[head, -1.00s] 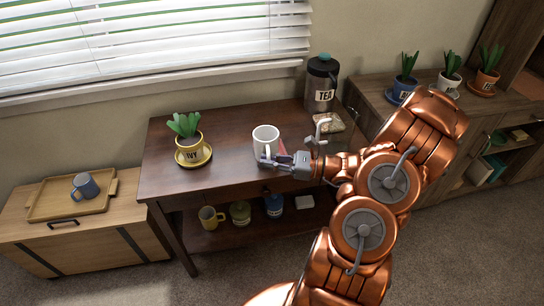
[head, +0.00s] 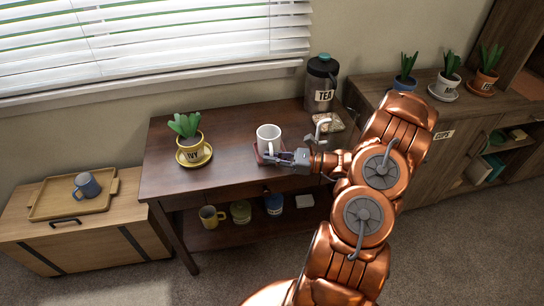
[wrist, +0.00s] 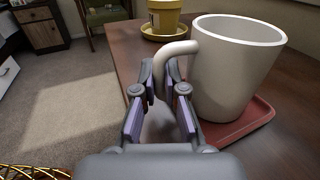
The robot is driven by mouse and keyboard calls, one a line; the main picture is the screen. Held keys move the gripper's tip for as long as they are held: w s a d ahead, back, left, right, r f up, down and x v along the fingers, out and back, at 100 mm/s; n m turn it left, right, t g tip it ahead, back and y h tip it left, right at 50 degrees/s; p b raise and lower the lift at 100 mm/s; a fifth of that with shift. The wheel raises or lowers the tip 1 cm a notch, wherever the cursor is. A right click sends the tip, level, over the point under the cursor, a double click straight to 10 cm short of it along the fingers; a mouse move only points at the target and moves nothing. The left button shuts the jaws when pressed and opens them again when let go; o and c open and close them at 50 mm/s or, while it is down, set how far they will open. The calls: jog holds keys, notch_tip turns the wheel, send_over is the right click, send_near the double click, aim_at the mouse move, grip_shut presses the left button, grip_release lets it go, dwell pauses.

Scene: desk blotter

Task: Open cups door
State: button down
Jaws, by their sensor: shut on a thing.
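The door labelled CUPS (head: 436,165) is on the front of the dark wooden cabinet at the right in the head view. It looks shut, and my arm hides its left part. My gripper (head: 274,156) is away from it, over the desk at the left. In the wrist view my gripper (wrist: 162,78) is shut on the handle of a white mug (wrist: 232,70). The mug is upright over a red tray (wrist: 258,112), which also shows in the head view (head: 260,160). I cannot tell whether the mug rests on it.
The dark desk (head: 225,178) holds the IVY plant (head: 194,152) and a TEA canister (head: 321,88). Several potted plants stand on the right cabinet top (head: 425,98). A low wooden chest (head: 90,235) with a tray and blue mug is at the left. Carpet lies in front.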

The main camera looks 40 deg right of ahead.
jog(key=c, duration=1.2)
grip_release()
jog(key=shift+c, duration=0.2)
jog(key=shift+f, duration=0.25)
